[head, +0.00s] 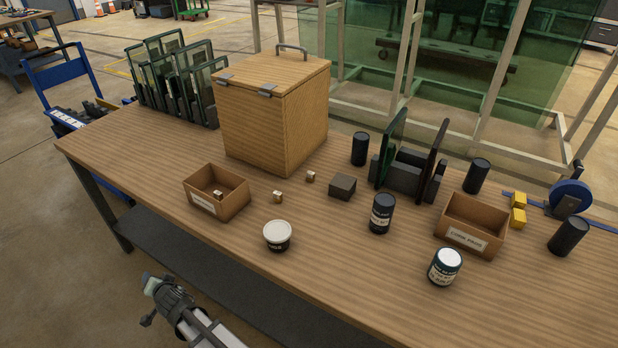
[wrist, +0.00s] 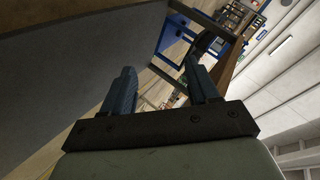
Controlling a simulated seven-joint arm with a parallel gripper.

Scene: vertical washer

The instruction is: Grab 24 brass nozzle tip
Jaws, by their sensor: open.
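Small brass-coloured pieces, which look like the nozzle tips, show in the head view. One brass piece (head: 278,197) stands on the table right of the left cardboard bin, and another brass piece (head: 311,176) stands farther back near the wooden box. A third small piece (head: 218,193) lies inside the left bin (head: 203,204). I cannot read a number on any of them. My gripper (head: 148,299) is off the table's front edge, lower left, away from all the pieces. In the wrist view my gripper (wrist: 160,85) has its two fingers apart with nothing between them.
The wooden table (head: 350,275) holds a lidded wooden box (head: 262,110), a dark block (head: 342,187), a white-lidded jar (head: 277,236), a dark can (head: 382,214), a white-topped can (head: 444,267) and a right bin (head: 470,226). Glass panes stand in racks behind. The front left tabletop is clear.

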